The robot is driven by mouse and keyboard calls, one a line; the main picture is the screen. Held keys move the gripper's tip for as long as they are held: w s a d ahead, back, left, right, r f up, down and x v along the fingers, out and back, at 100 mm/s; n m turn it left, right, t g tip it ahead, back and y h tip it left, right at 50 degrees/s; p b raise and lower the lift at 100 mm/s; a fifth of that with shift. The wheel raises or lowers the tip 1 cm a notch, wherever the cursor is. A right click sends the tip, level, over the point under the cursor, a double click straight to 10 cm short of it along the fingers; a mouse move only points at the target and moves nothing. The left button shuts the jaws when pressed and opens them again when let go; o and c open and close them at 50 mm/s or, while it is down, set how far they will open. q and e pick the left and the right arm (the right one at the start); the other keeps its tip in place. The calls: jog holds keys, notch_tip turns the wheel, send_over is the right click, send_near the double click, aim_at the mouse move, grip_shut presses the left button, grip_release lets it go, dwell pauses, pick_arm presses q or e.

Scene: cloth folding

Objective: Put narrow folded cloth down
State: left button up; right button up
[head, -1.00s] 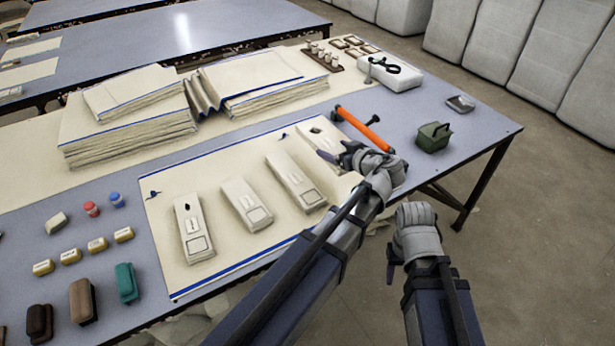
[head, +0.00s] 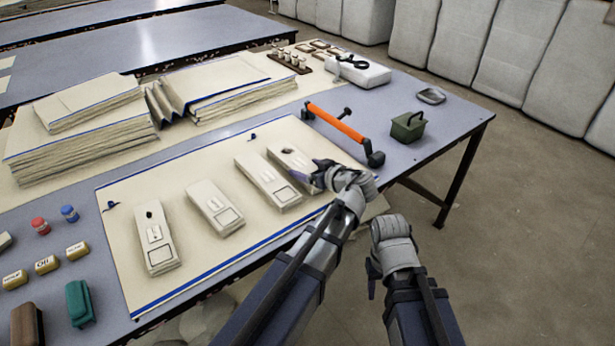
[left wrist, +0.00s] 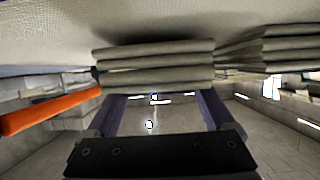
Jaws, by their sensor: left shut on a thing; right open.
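A narrow folded cloth (head: 287,153), cream with a small dark mark, lies at the right end of a row of similar folded cloths on a cream sheet with blue edges (head: 185,287). My left gripper (head: 320,175) is shut on its near end. In the left wrist view the cloth's stacked layers (left wrist: 155,66) sit between the two fingers (left wrist: 162,112). The cloth appears to be at sheet level, but I cannot tell if its whole underside touches. The arm hides part of the near end. My right gripper (head: 372,275) is open and empty, off the table's front edge.
The neighbouring folded cloth (head: 268,182) lies close on the left. Thick cloth stacks (head: 80,130) stand at the back left.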

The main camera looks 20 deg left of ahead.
pick_arm(q)
jog(key=shift+f, duration=0.15)
jog(key=shift+f, duration=0.1)
jog(key=shift+f, duration=0.15)
jog(key=o, duration=1.2)
jog(key=shift+r, duration=0.3)
